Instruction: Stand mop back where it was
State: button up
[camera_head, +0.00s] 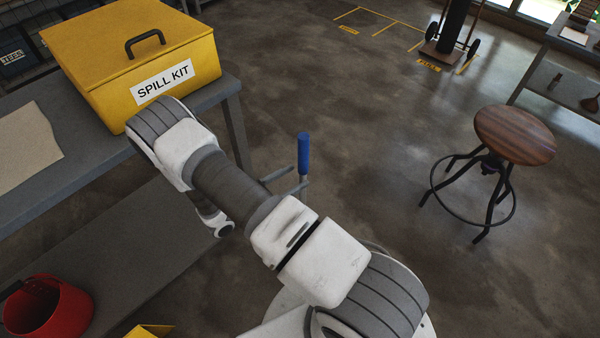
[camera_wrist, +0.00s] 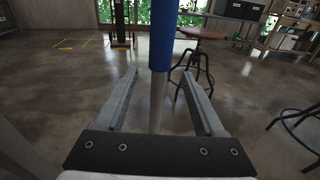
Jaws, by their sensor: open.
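The mop's blue grip (camera_head: 303,154) stands upright beside the bench, just beyond my forearm in the head view. In the wrist view the blue grip (camera_wrist: 163,36) rises at the top centre, with the grey pole (camera_wrist: 157,103) below it. My gripper (camera_wrist: 160,75) is open, with one finger on each side of the pole, below the blue grip. I see a gap between the pole and each finger. The mop's lower end is hidden in both views, so I cannot tell what it stands in or on.
A grey bench (camera_head: 85,187) carries a yellow spill kit box (camera_head: 85,60) at the left, close to my arm. A red bucket (camera_head: 62,312) is at the lower left. A wooden-topped stool (camera_head: 514,134) stands at the right. Open floor lies between the bench and stool.

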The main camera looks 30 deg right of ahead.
jog(key=p+v, duration=0.1)
jog(key=v, duration=1.3)
jog(key=shift+a, duration=0.15)
jog(key=shift+r, duration=0.1)
jog(key=s+d+r+m+g+y, duration=0.1)
jog(key=d+r+m+g+y, duration=0.25)
jog(key=r, duration=0.65)
jog(key=s+d+r+m+g+y, duration=0.1)
jog(key=s+r+m+g+y, duration=0.2)
jog(key=r+m, duration=0.55)
jog(key=s+r+m+t+y, duration=0.4)
jog(key=s+r+y, duration=0.1)
jog(key=r, duration=0.4)
jog(key=s+r+m+t+y, duration=0.4)
jog(key=s+r+y, duration=0.15)
jog(key=r, duration=0.35)
notch_tip(320, 180, up, 17)
jog(key=p, duration=1.7)
jog(key=shift+s+d, duration=0.25)
jog(key=shift+d, duration=0.2)
jog(key=shift+t, duration=0.25)
